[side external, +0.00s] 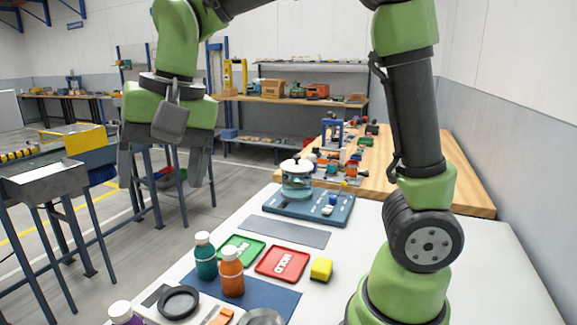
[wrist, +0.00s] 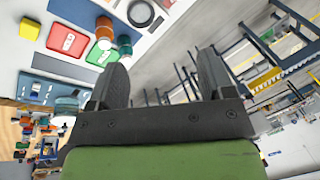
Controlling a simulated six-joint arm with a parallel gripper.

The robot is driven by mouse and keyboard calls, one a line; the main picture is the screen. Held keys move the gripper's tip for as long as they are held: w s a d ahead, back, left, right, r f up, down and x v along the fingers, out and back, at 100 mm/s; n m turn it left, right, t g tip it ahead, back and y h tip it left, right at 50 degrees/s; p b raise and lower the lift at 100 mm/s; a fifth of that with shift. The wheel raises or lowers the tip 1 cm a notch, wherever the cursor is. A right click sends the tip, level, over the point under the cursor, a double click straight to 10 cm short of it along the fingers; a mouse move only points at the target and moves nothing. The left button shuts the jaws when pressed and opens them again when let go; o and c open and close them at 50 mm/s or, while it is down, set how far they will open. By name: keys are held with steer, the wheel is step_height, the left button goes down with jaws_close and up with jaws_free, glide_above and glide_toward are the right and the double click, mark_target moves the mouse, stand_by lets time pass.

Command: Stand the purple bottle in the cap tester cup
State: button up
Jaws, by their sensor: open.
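The purple bottle (side external: 123,314) shows at the bottom left of the side external view, with a white cap; the frame edge cuts off its lower part. I cannot make it out in the wrist view. A black ring-shaped holder (side external: 178,302) sits on a pale board nearby, and it also shows in the wrist view (wrist: 141,13). A clear teal vessel (side external: 297,182) stands on a blue base farther back. I cannot tell for sure which is the cap tester cup. My gripper (side external: 160,182) is open and empty, high and left of the table; its fingers also show in the wrist view (wrist: 163,62).
Teal (side external: 205,257) and orange (side external: 231,273) bottles stand by the blue mat (side external: 272,300). Green (side external: 241,250) and red (side external: 282,263) trays and a yellow block (side external: 321,269) lie beyond. A grey strip (side external: 285,231) is bare. The table's right side is clear.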

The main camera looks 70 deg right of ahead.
steer(key=s+d+n+t, duration=0.1)
steer(key=s+d+t, duration=0.1)
steer(key=s, duration=0.5)
steer(key=s+d+n+t, duration=0.1)
steer(key=s+d+t, duration=0.1)
steer(key=s, duration=0.5)
steer(key=shift+s+d+r+n+t+y, duration=0.3)
steer(key=shift+s+d+n, duration=0.1)
steer(key=shift+d, duration=0.2)
